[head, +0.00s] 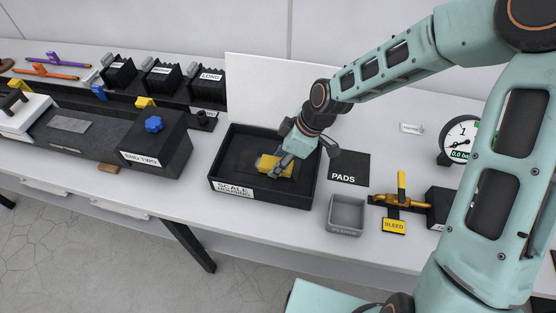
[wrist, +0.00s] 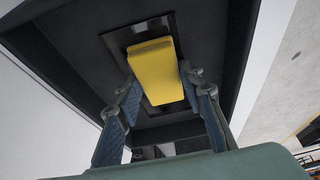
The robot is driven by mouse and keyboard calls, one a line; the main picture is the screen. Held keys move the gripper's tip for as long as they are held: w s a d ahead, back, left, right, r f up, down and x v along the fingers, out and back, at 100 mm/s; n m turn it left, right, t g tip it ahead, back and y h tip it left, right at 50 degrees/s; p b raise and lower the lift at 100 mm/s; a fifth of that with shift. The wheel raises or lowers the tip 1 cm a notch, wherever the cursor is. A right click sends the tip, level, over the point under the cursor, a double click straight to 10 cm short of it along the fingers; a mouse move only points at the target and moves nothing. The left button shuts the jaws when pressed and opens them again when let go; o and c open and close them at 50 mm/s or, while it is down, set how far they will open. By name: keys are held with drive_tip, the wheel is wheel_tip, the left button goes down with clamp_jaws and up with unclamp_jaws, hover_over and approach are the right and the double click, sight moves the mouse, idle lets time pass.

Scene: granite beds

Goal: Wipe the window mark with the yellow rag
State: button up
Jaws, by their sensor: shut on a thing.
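The yellow rag (head: 268,164) is a thick block-like pad inside the black box labelled SCALE HOUSING (head: 222,183). My gripper (head: 282,166) reaches down into this box from the upper right and is shut on the rag. In the wrist view the rag (wrist: 154,72) sits between the two fingers of my gripper (wrist: 163,84). It lies over a dark glossy window (wrist: 122,40) in the box floor; I cannot tell whether it touches. No mark shows on the visible glass; the rag hides the window's middle.
Raised walls surround the box floor. A black PADS mat (head: 350,164), a grey tray (head: 346,214), a brass valve (head: 402,200) and a round gauge (head: 459,138) stand to the right. The END TWO block (head: 150,145) with a blue knob stands left.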

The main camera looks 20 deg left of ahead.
drive_tip(key=shift+w+d, duration=0.1)
drive_tip(key=shift+d, duration=0.75)
drive_tip(key=shift+s+a+f+b, duration=0.15)
drive_tip(key=shift+a+b, duration=0.25)
drive_tip(key=shift+a, duration=0.75)
drive_tip(key=shift+d+p, duration=0.6)
drive_tip(key=shift+d, duration=0.6)
drive_tip(key=shift+a+b, duration=0.5)
drive_tip(key=shift+a, duration=0.7)
drive_tip(key=shift+r, duration=0.2)
drive_tip(key=shift+r+p, duration=0.75)
drive_tip(key=shift+r, duration=0.1)
